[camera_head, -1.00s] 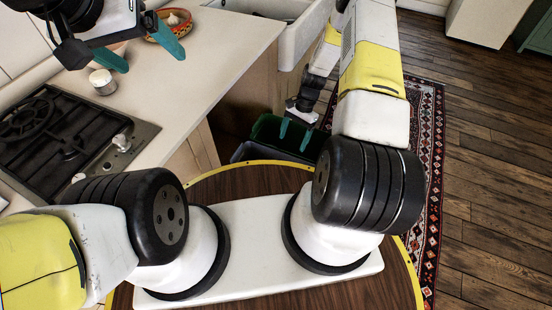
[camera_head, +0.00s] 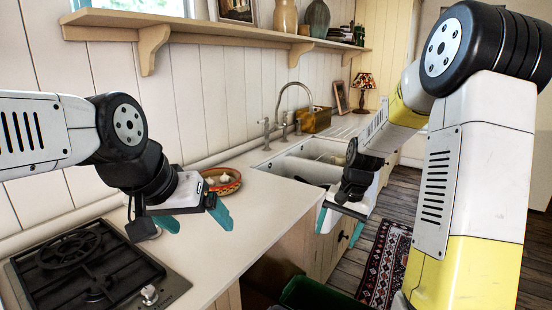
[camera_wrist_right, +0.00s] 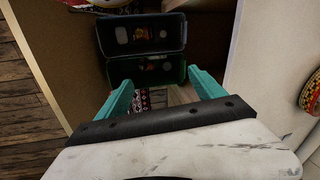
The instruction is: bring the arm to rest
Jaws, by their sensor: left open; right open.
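My left gripper (camera_head: 197,220) is open with teal fingers apart. It hangs over the counter, between the stove and the patterned bowl, with nothing between its fingers. My right gripper (camera_head: 339,227) is open and empty in front of the sink cabinet. In the right wrist view my right gripper (camera_wrist_right: 163,92) points down above a green bin (camera_wrist_right: 150,70), with a dark grey bin (camera_wrist_right: 146,34) beside it. Both arms are raised and bent.
A gas stove (camera_head: 85,270) is set in the counter (camera_head: 255,225). The patterned bowl (camera_head: 224,185) holds pale items that look like garlic. A white sink (camera_head: 290,165) with a tap lies beyond. A green bin (camera_head: 320,294) stands below. A red rug (camera_head: 384,265) lies on the wood floor.

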